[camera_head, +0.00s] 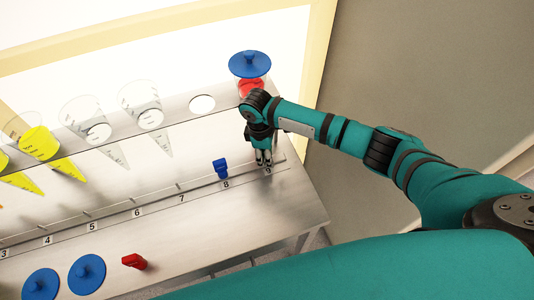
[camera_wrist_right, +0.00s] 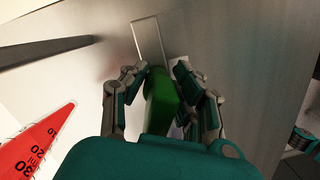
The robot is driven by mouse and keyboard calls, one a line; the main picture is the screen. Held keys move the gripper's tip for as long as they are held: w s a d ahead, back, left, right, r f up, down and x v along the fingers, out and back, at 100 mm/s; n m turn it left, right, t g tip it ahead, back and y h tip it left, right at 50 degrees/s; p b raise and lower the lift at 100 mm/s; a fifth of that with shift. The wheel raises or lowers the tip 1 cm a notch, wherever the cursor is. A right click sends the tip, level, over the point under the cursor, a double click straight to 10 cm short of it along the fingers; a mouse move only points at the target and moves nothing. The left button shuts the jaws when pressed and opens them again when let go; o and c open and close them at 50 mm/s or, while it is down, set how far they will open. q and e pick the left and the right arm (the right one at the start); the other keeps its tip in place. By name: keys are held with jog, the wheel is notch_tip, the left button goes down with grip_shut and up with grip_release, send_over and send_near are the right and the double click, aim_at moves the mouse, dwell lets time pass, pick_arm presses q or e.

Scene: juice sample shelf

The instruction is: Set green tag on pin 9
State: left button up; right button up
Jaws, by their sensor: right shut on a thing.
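My right gripper (camera_head: 264,160) is at the right end of the numbered rail, right by the label 9 (camera_head: 268,171). In the right wrist view its fingers are closed around a green tag (camera_wrist_right: 160,98), which points away from the camera toward the metal surface. A thin pale rectangular outline (camera_wrist_right: 148,40) lies just beyond the tag; I cannot tell whether the tag touches anything there. In the head view the gripper hides the green tag and pin 9. My left gripper is not in view.
A blue tag (camera_head: 220,168) hangs at pin 8. A red tag (camera_head: 133,261) and blue lids (camera_head: 87,273) lie on the metal bench. Above, the shelf (camera_head: 180,112) holds clear and yellow cones; a red cone (camera_wrist_right: 35,146) is close to the right wrist.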

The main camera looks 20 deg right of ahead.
jog(key=o, duration=1.1)
jog(key=r, duration=0.4)
jog(key=a+r, duration=0.1)
jog(key=r, duration=0.7)
jog(key=shift+w+a, duration=0.15)
jog(key=shift+w, duration=0.2)
